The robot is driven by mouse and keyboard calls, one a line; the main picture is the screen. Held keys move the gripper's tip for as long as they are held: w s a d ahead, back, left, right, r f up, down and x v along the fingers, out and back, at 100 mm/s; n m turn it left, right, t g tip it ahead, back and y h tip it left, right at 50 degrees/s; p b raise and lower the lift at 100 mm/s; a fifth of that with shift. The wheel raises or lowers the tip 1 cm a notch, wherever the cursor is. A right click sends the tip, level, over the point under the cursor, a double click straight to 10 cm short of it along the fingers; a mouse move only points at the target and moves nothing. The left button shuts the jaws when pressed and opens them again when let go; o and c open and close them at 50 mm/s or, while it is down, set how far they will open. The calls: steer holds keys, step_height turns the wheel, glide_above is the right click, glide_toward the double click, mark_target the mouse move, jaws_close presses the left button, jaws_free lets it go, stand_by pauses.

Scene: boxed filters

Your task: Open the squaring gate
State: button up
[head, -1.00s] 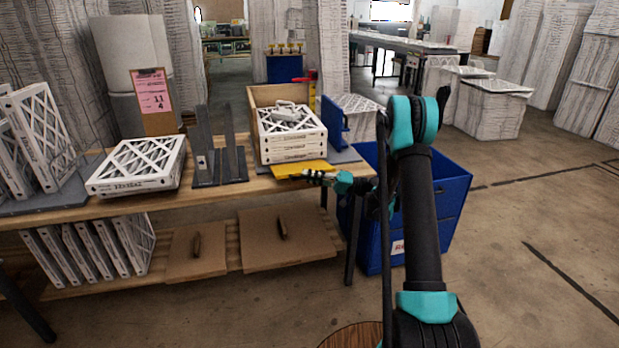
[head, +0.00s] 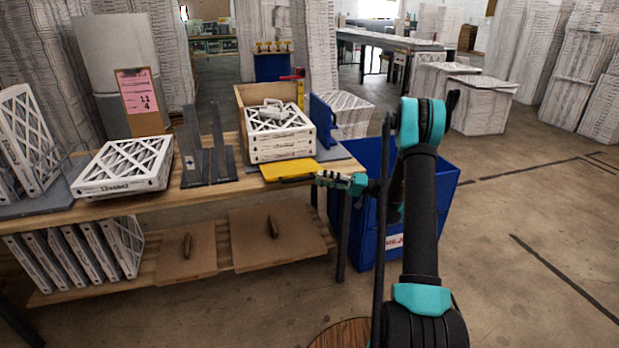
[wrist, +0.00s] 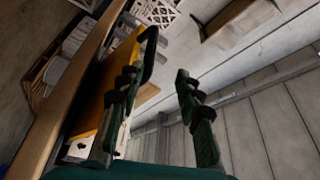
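The squaring gate appears to be the yellow panel (head: 288,170) at the front of the boxing fixture, below the stack of white filters (head: 280,134). It also shows in the wrist view (wrist: 118,68), at left, with a dark looped handle (wrist: 150,42) at its edge. I cannot tell the panel's exact angle. My gripper (head: 328,179) is at the panel's right end, over the table's front right corner. In the wrist view my gripper (wrist: 155,90) has its fingers apart with nothing clearly between them. The left finger overlaps the panel; whether it touches the handle is unclear.
A blue upright plate (head: 322,121) stands right of the filters. Dark upright plates (head: 206,150) and a lone filter (head: 124,166) are to the left on the wooden table (head: 222,190). A blue bin (head: 440,190) stands behind my arm. Open floor lies right.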

steer(key=shift+v, duration=1.45)
steer(key=shift+c, duration=0.5)
